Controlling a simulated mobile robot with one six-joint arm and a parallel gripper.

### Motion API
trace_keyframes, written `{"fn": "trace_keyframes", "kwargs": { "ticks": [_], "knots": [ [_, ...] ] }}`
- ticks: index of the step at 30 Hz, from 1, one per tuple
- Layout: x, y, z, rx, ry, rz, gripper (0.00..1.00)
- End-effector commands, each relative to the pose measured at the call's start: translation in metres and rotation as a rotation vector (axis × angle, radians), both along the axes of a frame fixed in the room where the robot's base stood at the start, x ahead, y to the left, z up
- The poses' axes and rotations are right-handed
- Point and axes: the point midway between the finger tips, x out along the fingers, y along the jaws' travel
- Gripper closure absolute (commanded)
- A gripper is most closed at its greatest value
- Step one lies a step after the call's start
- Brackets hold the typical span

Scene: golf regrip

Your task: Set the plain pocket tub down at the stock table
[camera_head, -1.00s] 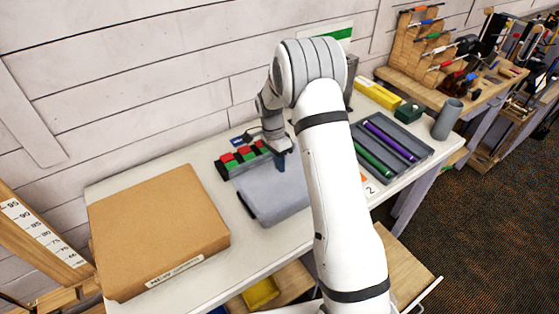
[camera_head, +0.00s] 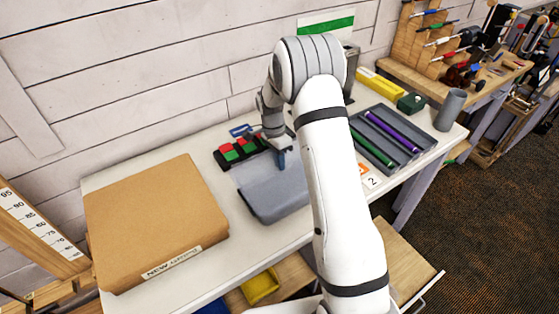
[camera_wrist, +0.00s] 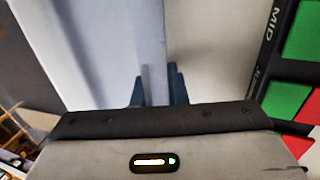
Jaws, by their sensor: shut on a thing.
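The plain tub (camera_head: 272,202) is grey-blue and hangs or rests at the middle of the white-topped table (camera_head: 240,262). I cannot tell whether its base touches the tabletop. My gripper (camera_head: 281,160) is shut on the tub's wall from above. In the wrist view the fingers (camera_wrist: 157,88) stand on both sides of the pale tub wall (camera_wrist: 135,45). Part of the tub's right side is hidden by my arm in the head view.
A large cardboard box (camera_head: 155,220) stands at left. A black holder with red and green blocks (camera_head: 240,151) is close behind the tub. A grey tray with green and purple grips (camera_head: 390,135), a yellow box (camera_head: 380,87) and a grey cup (camera_head: 450,110) are at right.

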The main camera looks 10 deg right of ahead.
Motion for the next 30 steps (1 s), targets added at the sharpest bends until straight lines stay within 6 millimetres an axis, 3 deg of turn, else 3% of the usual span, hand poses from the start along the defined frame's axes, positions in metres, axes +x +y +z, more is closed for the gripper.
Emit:
{"fn": "trace_keyframes", "kwargs": {
  "ticks": [8,9,17,25,30],
  "knots": [
    [0.0,0.0,-0.007,0.0,0.0,-0.001,1.0],
    [0.0,0.0,-0.005,0.0,0.0,-0.001,0.84],
    [0.0,-0.001,-0.005,0.0,0.0,-0.001,0.63],
    [0.001,-0.001,-0.004,0.0,0.0,-0.002,0.62],
    [0.006,0.001,0.014,0.0,-0.004,-0.002,0.62]
  ]
}}
